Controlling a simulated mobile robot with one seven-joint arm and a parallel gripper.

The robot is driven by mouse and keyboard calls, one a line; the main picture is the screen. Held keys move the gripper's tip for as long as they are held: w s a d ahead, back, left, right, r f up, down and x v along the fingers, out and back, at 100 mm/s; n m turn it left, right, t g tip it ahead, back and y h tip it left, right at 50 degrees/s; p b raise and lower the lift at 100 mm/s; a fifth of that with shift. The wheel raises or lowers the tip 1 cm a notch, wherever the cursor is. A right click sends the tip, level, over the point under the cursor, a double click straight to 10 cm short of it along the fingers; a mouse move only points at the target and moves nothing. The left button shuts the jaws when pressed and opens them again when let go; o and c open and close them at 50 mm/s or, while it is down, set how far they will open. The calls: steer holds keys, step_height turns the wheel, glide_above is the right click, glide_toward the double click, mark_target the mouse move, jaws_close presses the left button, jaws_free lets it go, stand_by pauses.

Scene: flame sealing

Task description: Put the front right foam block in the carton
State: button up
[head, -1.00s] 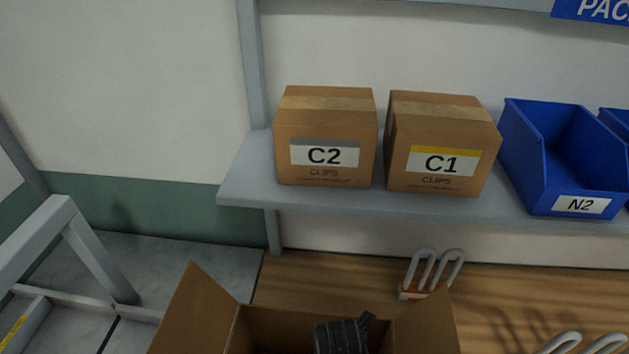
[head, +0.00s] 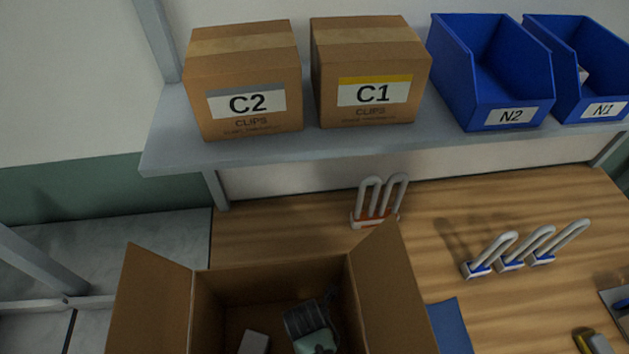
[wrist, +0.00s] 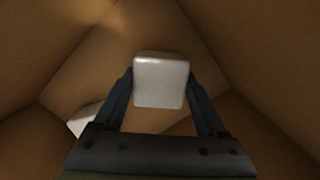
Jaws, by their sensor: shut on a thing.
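The open carton (head: 215,305) stands at the bottom of the head view, flaps spread. In the wrist view my gripper (wrist: 160,95) is shut on a pale foam block (wrist: 160,78), one finger on each side, with brown carton walls around it. A second pale block (wrist: 84,121) shows past the left finger, partly hidden. In the head view a pale block (head: 254,342) is inside the carton, cut by the frame edge; I cannot tell which block it is.
Boxes C2 (head: 245,80) and C1 (head: 368,70) and blue bins (head: 490,75) stand on the shelf behind. Looped racks (head: 525,250) stand on the wooden bench.

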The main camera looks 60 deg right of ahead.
steer(key=shift+f, duration=0.85)
steer(key=shift+f, duration=0.1)
steer(key=o, duration=1.2)
steer(key=shift+o, duration=0.2)
steer(key=shift+a+r, duration=0.25)
steer(key=shift+r, duration=1.75)
steer(key=shift+a+r, duration=0.25)
steer(key=shift+r, duration=1.8)
steer(key=shift+a+r, duration=0.25)
steer(key=shift+r, duration=1.75)
steer(key=shift+w, duration=0.1)
